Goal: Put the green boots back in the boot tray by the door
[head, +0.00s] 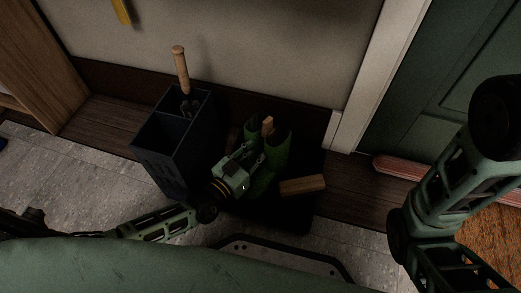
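The green boots (275,151) stand close together, roughly upright, over the black boot tray (290,217) beside the door. The tray is very dark, and the boots' soles are mostly hidden, so their contact with it is unclear. My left gripper (256,150) reaches in from the left and is at the boots' near left side, overlapping them in the picture. Its fingertips are too dark and crowded to show whether they grip a boot. My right arm is at the right edge, and its gripper is out of view.
A dark divided bin (160,160) with a wooden-handled item (181,70) stands left of the boots. A wooden block (303,185) is at the tray's right part. A red roll (398,167) lies along the green door (445,75). Brown matting (490,240) lies at right.

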